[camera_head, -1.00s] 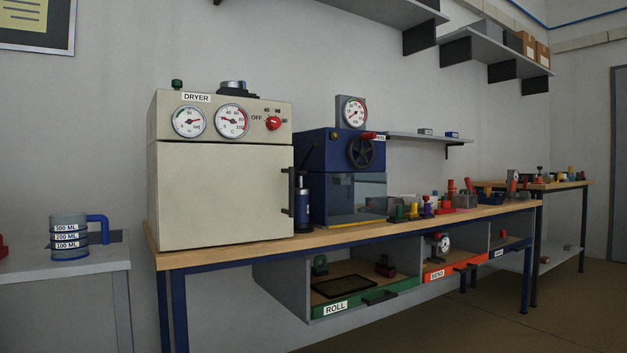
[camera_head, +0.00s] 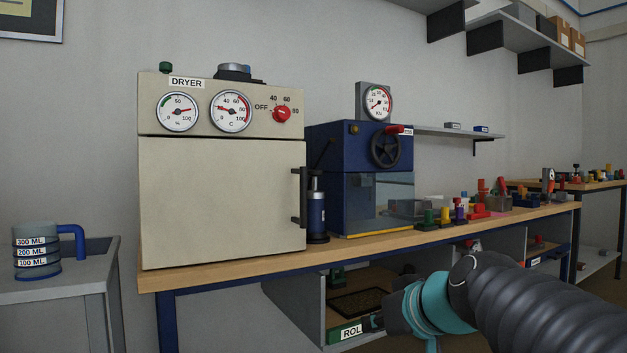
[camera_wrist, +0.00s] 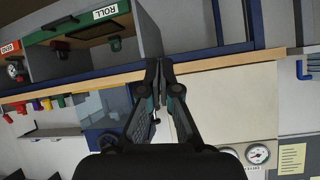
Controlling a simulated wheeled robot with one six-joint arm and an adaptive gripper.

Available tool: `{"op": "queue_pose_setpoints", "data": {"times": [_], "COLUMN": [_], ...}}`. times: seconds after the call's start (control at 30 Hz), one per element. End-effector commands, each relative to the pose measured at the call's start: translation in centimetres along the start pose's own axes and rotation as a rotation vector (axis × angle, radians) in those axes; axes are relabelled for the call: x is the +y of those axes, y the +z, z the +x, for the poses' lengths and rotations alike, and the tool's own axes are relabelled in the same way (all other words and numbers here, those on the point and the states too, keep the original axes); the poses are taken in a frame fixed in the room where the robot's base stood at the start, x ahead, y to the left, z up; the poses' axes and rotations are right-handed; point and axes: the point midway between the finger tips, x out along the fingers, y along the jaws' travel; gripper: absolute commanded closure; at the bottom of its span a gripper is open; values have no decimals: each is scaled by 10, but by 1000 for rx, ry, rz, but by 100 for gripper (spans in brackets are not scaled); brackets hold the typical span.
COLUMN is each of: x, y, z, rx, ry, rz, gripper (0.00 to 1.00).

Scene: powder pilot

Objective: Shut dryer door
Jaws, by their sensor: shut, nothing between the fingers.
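The dryer (camera_head: 220,104) is a beige cabinet on the left end of the wooden bench. Its door (camera_head: 220,200) covers the front and looks flush or nearly so, with a thin dark seam along the top; I cannot tell if it is latched. A black handle (camera_head: 296,198) is on the door's right edge. In the wrist view, turned upside down, the door (camera_wrist: 228,105) lies right of my gripper (camera_wrist: 159,66), whose fingers are together and empty. In the head view my arm comes in at lower right, its end below the bench top, in front of the drawers; the fingertips are unclear.
A blue machine with a handwheel (camera_head: 385,150) stands right of the dryer, with a dark blue cylinder (camera_head: 316,212) between them. Small coloured items stand along the bench (camera_head: 250,258). A green-fronted ROLL drawer (camera_head: 345,332) is below. A measuring jug (camera_head: 37,250) stands on a side table.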

Motion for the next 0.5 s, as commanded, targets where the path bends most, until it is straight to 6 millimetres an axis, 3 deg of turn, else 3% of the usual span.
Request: {"op": "queue_pose_setpoints", "data": {"times": [0.03,0.2,0.33,0.5], "x": [-2,-5,-4,0], "y": [-43,-163,-226,-267], "z": [10,30,38,42], "rx": [70,314,452,550], "ry": [-31,-90,-99,-92], "rz": [-26,-108,-148,-170], "gripper": [100,100,100,100]}}
